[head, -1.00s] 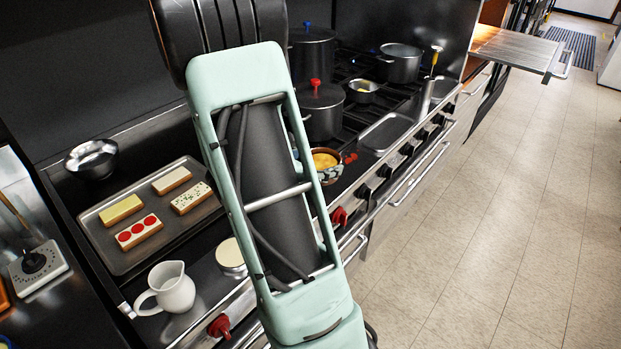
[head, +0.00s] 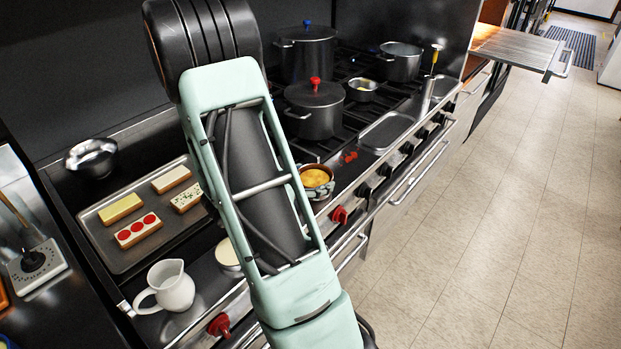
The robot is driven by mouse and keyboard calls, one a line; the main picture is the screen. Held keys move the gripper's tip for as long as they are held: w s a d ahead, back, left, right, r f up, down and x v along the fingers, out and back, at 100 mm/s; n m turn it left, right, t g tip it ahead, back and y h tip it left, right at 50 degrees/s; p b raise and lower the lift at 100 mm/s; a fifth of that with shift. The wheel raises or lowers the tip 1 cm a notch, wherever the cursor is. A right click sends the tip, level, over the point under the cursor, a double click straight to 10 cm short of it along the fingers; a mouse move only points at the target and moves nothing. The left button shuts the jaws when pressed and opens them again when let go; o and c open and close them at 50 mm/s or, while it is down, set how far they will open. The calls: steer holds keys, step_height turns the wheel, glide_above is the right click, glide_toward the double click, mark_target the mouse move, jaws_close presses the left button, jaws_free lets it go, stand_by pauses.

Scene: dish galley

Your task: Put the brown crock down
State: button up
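The brown crock (head: 317,177) shows in the head view just right of my arm, near the stove's front edge. It is upright, with a brown rim and yellow-orange contents.
A lidded pot with a red knob (head: 315,112) stands behind the crock on the burners. A sunken steel tray (head: 386,131) is to its right. Left are a white pitcher (head: 168,287), a pale-topped round container (head: 228,256) and a tray of pastries (head: 112,259).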

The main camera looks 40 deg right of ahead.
steer(key=o, duration=0.4)
steer(key=shift+r, duration=0.2)
steer(key=v, duration=1.2)
steer(key=shift+f, duration=0.1)
